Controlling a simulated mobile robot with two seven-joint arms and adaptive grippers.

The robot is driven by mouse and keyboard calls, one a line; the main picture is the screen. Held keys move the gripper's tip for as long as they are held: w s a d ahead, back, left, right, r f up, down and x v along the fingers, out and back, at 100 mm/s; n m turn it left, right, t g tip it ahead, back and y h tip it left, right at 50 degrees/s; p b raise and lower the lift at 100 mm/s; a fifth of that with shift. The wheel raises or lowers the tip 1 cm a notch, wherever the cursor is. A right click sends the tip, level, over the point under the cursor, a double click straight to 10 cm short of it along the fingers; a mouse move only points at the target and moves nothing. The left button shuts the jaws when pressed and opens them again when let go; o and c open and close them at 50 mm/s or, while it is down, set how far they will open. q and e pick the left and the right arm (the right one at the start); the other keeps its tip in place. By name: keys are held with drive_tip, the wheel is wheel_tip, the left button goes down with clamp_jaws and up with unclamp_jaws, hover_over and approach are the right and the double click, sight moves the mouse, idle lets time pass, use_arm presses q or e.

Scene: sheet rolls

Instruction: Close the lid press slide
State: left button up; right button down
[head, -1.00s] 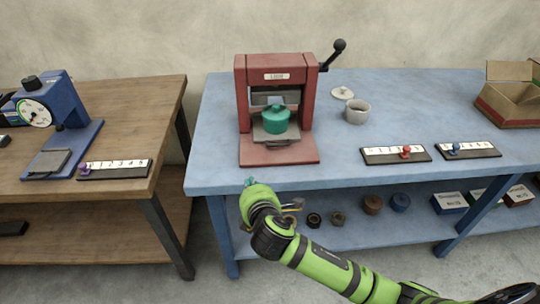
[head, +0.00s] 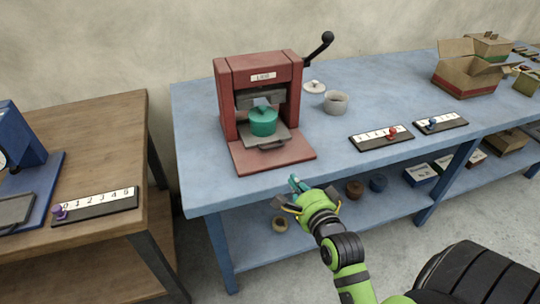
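The red lid press (head: 226,97) stands on the blue table. Its grey slide (head: 286,134), with a dark handle (head: 271,146) at the front, sits partly forward of the frame, above the red base plate (head: 270,158). A teal pot (head: 263,124) stands upright on the slide, under the grey press head. The press's black-knobbed lever (head: 318,46) points up to the right. My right gripper (head: 295,184) is in front of the table's front edge, apart from the handle and below it in the picture. My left gripper is out of view.
A grey cup (head: 335,103) and a pale lid (head: 314,86) lie right of the press. Two number strips (head: 380,139) (head: 440,122) and an open cardboard box (head: 468,75) are farther right. A wooden table (head: 100,125) stands left, across a gap. The table before the press is clear.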

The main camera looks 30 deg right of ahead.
sight(278, 160)
drive_tip(key=x, duration=1.3)
drive_tip(key=shift+w+d+f, duration=0.15)
drive_tip(key=shift+w, duration=0.2)
